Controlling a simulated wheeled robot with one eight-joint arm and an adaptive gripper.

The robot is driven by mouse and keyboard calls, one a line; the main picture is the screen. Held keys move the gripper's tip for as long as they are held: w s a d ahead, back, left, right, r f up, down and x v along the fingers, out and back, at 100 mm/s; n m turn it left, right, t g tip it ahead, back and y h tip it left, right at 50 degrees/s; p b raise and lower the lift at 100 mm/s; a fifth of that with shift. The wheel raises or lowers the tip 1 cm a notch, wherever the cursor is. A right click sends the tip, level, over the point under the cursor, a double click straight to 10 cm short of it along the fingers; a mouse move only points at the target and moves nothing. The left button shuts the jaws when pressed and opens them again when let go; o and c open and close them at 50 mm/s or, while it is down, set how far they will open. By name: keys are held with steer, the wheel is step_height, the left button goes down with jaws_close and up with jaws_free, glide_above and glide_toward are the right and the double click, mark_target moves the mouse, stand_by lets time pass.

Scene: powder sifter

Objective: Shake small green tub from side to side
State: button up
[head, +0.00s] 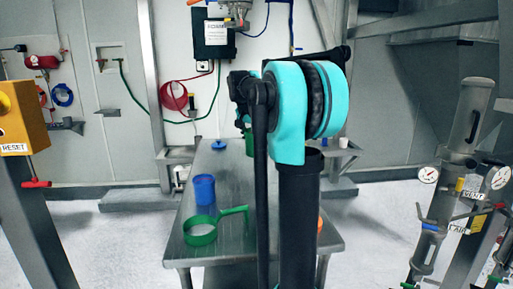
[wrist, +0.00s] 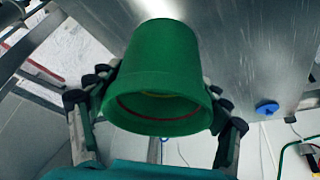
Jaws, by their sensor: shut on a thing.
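The small green tub (wrist: 165,68) fills the middle of the wrist view, its wide mouth facing the camera and its narrower end away. My gripper (wrist: 160,92) is shut on it, with dark finger pads against its left and right sides. The inside of the tub is mostly in shadow, with a red and yellow edge showing. In the head view my turquoise arm hides most of the gripper and tub. Only a sliver of green (head: 249,144) shows beside the arm, above the far part of the metal table (head: 235,243).
On the table stand a blue cup (head: 204,189), a green ring with a handle (head: 201,231) and a blue lid (head: 219,145). An orange thing (head: 320,223) is partly hidden by my arm. Posts with gauges (head: 428,176) stand at right, a yellow reset box (head: 22,120) at left.

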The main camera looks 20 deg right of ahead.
mark_target(256, 128)
steer(key=shift+r, duration=0.1)
steer(key=shift+r, duration=2.4)
stand_by(0.8)
stand_by(0.4)
